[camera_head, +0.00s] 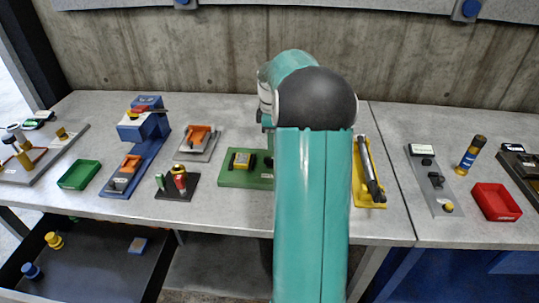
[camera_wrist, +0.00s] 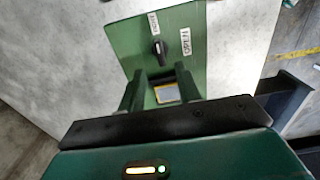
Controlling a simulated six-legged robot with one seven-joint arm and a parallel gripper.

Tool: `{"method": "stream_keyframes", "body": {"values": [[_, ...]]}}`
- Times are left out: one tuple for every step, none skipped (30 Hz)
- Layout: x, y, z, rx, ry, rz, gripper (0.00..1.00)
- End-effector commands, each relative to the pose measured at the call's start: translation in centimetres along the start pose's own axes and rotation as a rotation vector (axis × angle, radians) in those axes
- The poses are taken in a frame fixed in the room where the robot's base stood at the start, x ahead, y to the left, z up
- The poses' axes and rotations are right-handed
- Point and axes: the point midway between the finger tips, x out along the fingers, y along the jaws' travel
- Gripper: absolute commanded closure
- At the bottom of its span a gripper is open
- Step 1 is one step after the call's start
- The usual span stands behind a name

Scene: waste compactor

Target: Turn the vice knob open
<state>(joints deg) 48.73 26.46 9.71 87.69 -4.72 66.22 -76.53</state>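The vice knob (camera_wrist: 158,47) is a small black round knob with a pale pointer line, on a green plate (camera_wrist: 190,18). It sits between a white label on its left and a white "OPEN" label on its right. In the wrist view, my gripper (camera_wrist: 159,73) has its two dark fingers apart. The knob appears just beyond the fingertips, roughly in line with the gap; contact cannot be told. A yellow-edged block (camera_wrist: 167,94) shows between the fingers.
To the left on the grey table are a blue stand (camera_head: 150,120), a black holder (camera_head: 178,188) and a green tray (camera_head: 79,175). To the right are a yellow holder (camera_head: 361,188), a grey panel (camera_head: 422,178) and a red tray (camera_head: 496,202). A concrete wall (camera_head: 200,45) stands behind.

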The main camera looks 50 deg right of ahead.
Motion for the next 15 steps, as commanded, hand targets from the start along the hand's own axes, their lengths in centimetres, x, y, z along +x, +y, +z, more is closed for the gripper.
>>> {"method": "stream_keyframes", "body": {"values": [[1.2,-0.1,-0.1,-0.002,-0.001,-0.005,0.66],[1.8,-0.1,-0.1,-0.002,0.0,-0.004,0.66],[2.6,-0.1,-0.2,-0.003,-0.001,-0.005,0.66],[3.2,-0.1,-0.2,-0.003,-0.001,-0.004,0.66],[3.7,-0.1,-0.3,-0.003,-0.001,-0.004,0.66],[4.4,-0.1,-0.3,-0.003,0.0,-0.004,0.66],[4.9,0.0,-0.3,-0.003,0.0,-0.003,0.66],[5.3,0.0,-0.4,-0.003,0.0,-0.003,0.66],[5.8,0.0,-0.4,-0.003,0.0,-0.003,0.66],[6.1,0.0,-0.5,-0.004,0.0,-0.003,0.66],[6.4,0.0,-0.5,-0.004,0.0,-0.002,0.66],[6.7,0.0,-0.5,-0.004,0.0,-0.002,0.66],[6.8,0.0,-0.5,-0.004,0.0,-0.002,0.66],[7.0,0.0,-0.5,-0.004,0.0,-0.002,0.66],[7.0,0.0,-0.5,-0.004,0.0,-0.001,0.66]]}}
